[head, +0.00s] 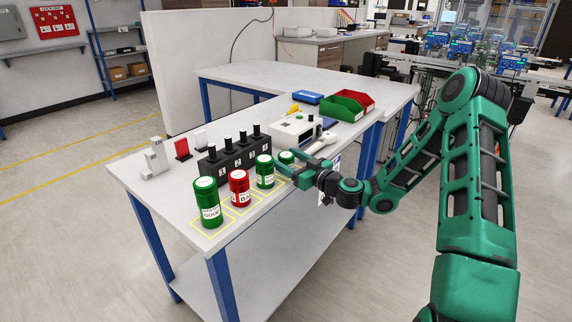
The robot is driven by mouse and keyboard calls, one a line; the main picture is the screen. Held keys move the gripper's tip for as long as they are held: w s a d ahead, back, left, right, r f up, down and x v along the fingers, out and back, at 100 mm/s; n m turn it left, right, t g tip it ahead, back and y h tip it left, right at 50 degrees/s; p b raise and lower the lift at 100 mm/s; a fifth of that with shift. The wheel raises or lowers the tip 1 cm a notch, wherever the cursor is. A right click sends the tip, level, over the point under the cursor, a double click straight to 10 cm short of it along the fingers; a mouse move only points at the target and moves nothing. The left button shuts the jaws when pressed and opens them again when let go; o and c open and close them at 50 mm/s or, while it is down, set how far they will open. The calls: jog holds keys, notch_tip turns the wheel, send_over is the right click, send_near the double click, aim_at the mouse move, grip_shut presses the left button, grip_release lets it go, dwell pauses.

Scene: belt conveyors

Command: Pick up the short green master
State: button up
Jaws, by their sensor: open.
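At the near left is a tall green one (208,205), then a red one (240,190), then a smaller green one (265,173). A further green one (286,158) stands at the right end, its lower part hidden by my gripper. It looks low, but I cannot tell its full height. My gripper (297,170) is open, beside this right-end cylinder. I cannot tell whether the fingers are around it or touching it.
A black block (213,172) with several black knobs stands behind the cylinders. A white device (292,130) is behind my gripper. Green (343,108) and red bins (358,101) and a blue box (307,97) are farther back. Yellow outlines mark the table under the cylinders.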

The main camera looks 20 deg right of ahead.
jog(key=c, duration=1.3)
jog(key=shift+r, duration=0.1)
